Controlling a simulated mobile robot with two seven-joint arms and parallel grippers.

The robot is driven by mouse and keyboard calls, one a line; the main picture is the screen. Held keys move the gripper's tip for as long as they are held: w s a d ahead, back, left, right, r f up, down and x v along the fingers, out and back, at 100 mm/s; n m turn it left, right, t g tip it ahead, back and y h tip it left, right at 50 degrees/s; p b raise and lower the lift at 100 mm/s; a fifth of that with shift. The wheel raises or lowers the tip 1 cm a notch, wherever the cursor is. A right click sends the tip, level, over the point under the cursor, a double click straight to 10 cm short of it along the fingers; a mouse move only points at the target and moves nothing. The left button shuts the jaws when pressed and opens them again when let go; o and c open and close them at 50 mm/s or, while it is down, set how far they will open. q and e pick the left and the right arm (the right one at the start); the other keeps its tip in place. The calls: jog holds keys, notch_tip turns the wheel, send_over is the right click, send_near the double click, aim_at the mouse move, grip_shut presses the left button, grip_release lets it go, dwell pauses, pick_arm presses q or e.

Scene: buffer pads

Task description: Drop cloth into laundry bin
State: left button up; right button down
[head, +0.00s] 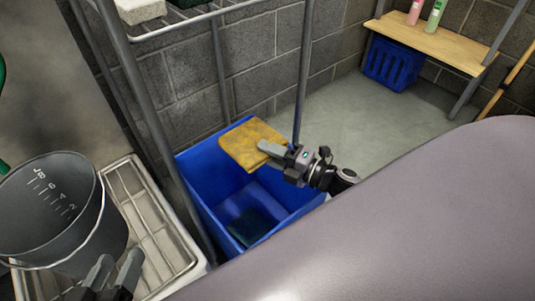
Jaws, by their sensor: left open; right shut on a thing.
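A folded yellow cloth (249,141) is at the upper middle of the head view. My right gripper (266,150) is shut on its right edge and holds it over the back part of a blue bin (197,184). The bin is open at the top, and a dark item (248,226) lies at its bottom. I cannot tell how high the cloth is above the rim. My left gripper (115,277) is open at the lower left, in front of a grey bucket, apart from the cloth and bin. The bin's front right side is hidden by my own arm.
A grey bucket (55,215) with a scale stands on a white ribbed tray (128,188) at left. A metal rack post (150,110) rises beside the bin. A wooden bench (432,42) with bottles and a blue crate (393,65) stand back right. The floor between is clear.

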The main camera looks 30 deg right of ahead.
pick_arm(q)
jog(key=a+t+b, duration=0.1)
jog(key=b, duration=0.1)
jog(key=a+m+y+b, duration=0.1)
jog(key=b, duration=0.1)
jog(key=shift+s+a+m+t, duration=0.3)
jog(key=shift+s+a+t, duration=0.1)
pick_arm(e)
notch_tip(320, 180, down, 5)
jog(key=shift+r, duration=0.1)
jog(key=c, duration=0.8)
grip_release()
pick_arm(q)
jog(key=shift+w+d+f+n+g+p, duration=0.1)
jog(key=shift+w+d+n+g+p, duration=0.35)
jog(key=shift+p, duration=0.5)
pick_arm(e)
jog(key=shift+v, duration=3.55)
